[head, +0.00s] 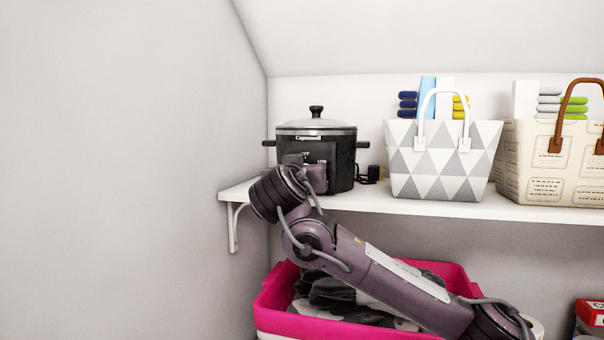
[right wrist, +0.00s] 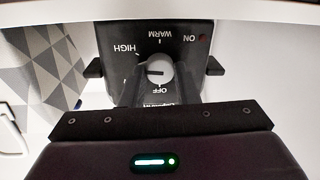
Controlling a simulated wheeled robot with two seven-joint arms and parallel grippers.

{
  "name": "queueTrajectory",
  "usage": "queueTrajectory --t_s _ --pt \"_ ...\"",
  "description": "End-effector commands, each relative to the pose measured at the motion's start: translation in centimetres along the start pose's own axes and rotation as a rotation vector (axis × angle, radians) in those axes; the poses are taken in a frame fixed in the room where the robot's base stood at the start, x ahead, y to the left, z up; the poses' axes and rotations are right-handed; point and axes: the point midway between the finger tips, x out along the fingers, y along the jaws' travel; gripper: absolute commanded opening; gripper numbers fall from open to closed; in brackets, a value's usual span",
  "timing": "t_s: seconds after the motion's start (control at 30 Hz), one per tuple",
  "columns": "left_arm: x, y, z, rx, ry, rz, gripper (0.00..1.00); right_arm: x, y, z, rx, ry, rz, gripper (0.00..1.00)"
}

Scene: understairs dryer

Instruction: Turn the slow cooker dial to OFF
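The black slow cooker (head: 338,146) with a glass lid stands on the white shelf. In the right wrist view its front panel (right wrist: 195,60) appears upside down, with HIGH, OFF and WARM around the pale round dial (right wrist: 160,72). A dark mark on the dial points to the picture's left, away from the OFF label. My right gripper (right wrist: 163,85) is open, with its dark fingers apart at the dial's lower edge; I cannot tell whether they touch it. In the head view my right arm hides the dial. My left gripper is out of view.
A grey-and-white triangle-pattern basket (head: 442,185) and a cream basket (head: 548,185) stand right of the cooker on the shelf (head: 480,211). A black plug and cord (head: 371,173) lie beside the cooker. A pink bin (head: 272,296) holds cloth below. A wall closes the left side.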

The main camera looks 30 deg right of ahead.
Motion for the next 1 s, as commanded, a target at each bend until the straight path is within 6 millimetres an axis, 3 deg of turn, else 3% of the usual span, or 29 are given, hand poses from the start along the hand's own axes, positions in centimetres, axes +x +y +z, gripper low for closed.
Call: queueTrajectory --t_s 0.1,0.47,1.0 --pt "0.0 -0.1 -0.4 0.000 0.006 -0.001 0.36 0.0 0.0 0.0 0.001 0.000 0.000 0.05" --pt "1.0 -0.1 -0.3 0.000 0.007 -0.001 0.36 0.0 0.0 0.2 -0.064 -0.004 -0.001 0.05" --pt "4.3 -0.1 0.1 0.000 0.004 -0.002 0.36 -0.1 -0.1 0.0 -0.514 -0.025 -0.004 0.05"
